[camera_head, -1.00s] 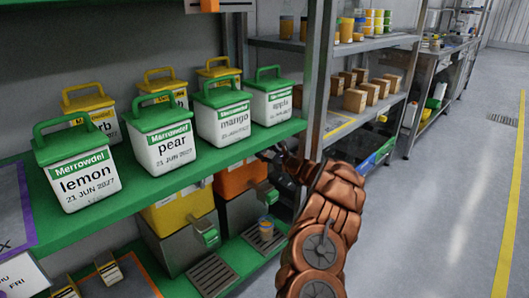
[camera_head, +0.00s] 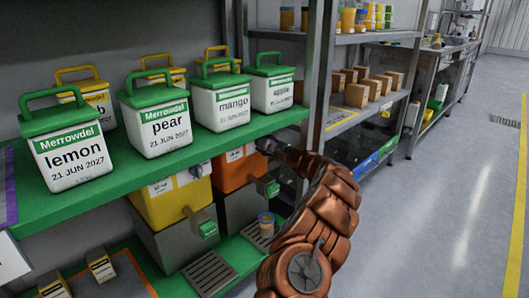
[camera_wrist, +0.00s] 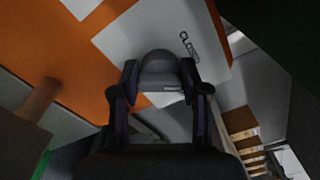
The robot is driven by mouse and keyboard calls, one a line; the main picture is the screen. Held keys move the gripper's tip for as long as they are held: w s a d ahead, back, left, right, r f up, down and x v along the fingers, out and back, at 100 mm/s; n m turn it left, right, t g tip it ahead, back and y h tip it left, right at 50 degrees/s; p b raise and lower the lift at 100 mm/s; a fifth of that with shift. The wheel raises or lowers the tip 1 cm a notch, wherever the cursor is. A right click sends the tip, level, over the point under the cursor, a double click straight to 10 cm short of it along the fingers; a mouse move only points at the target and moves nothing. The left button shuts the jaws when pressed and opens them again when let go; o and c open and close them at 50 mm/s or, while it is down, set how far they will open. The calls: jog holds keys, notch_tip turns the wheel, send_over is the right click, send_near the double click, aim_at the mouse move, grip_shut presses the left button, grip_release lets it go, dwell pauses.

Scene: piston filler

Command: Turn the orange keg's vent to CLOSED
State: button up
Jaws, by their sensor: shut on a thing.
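The orange keg (camera_head: 232,177) stands under the green shelf in the head view, beside a yellow keg (camera_head: 178,203). Its orange body (camera_wrist: 75,45) fills the upper left of the wrist view. A dark grey rounded vent knob (camera_wrist: 160,66) sits on a white plate (camera_wrist: 207,35) printed CLOSED, with the word at the knob's upper right. My gripper (camera_wrist: 161,92) is shut on the knob, one finger on each side. A short light mark shows on the knob's near edge; where the knob points is unclear. In the head view my gripper (camera_head: 268,147) is dark and small at the keg's upper right.
The green shelf (camera_head: 215,148) runs just above the kegs and carries white tubs with green lids, such as mango (camera_head: 223,100). A metal upright (camera_head: 318,75) stands close to my arm. A small cup (camera_head: 266,225) sits below the orange keg's tap. The floor at right is clear.

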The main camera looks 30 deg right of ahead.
aim_at(265, 144)
jog(key=n+b, duration=0.2)
jog(key=shift+a+f+n+b, duration=0.1)
jog(key=shift+f+n+b, duration=0.25)
jog(key=shift+n, duration=0.05)
jog(key=shift+r+n+b, duration=0.15)
jog(key=shift+n+b, duration=0.95)
jog(key=shift+n, duration=0.4)
jog(key=o, duration=1.2)
jog(key=shift+c, duration=0.2)
jog(key=shift+r, duration=0.1)
jog(key=shift+s, duration=0.1)
jog(key=shift+d+v, duration=0.1)
jog(key=shift+v, duration=1.05)
jog(key=shift+d+v, duration=0.15)
jog(key=shift+v, duration=0.95)
jog(key=v, duration=0.7)
